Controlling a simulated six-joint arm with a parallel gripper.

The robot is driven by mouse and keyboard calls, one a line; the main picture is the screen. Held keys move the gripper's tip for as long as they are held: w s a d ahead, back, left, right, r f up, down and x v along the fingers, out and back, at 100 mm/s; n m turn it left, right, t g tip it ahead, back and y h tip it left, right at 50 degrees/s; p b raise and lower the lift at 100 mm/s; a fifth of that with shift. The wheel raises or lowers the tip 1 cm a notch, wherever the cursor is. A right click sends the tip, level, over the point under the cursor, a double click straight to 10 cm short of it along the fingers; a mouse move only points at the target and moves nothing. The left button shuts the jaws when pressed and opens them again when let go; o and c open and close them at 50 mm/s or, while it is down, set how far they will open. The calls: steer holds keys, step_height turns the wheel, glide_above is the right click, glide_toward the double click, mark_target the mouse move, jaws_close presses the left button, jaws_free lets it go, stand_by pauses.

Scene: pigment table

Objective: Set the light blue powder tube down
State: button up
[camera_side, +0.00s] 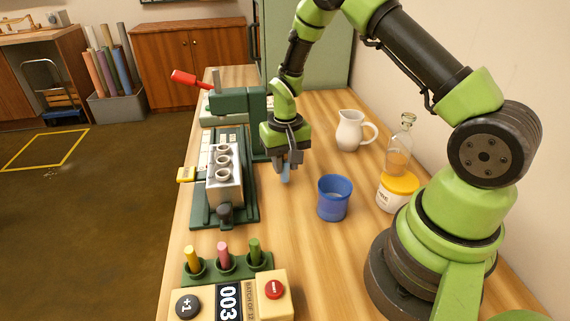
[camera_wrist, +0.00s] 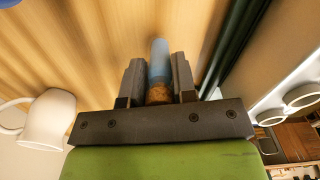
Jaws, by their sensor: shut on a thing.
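My gripper (camera_side: 289,159) is shut on the light blue powder tube (camera_side: 285,175) and holds it above the wooden table, between the green machine and the blue cup. In the wrist view the light blue tube (camera_wrist: 159,60) sits between the two fingers of my gripper (camera_wrist: 157,75), with a brown, cork-like end toward the palm. In the side view the fingers hide its upper part. A green rack (camera_side: 228,266) at the front holds a yellow tube (camera_side: 191,258), a pink tube (camera_side: 223,253) and a green tube (camera_side: 254,250), all upright.
A green machine (camera_side: 236,103) with a red handle and a metal block (camera_side: 224,182) with round openings stand left of my gripper. A blue cup (camera_side: 334,205), white pitcher (camera_side: 350,132) and yellow-lidded jar (camera_side: 397,190) stand right. A counter box (camera_side: 275,306) is in front.

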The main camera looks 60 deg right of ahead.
steer(key=shift+f, duration=0.4)
steer(key=shift+f, duration=0.1)
steer(key=o, duration=0.9)
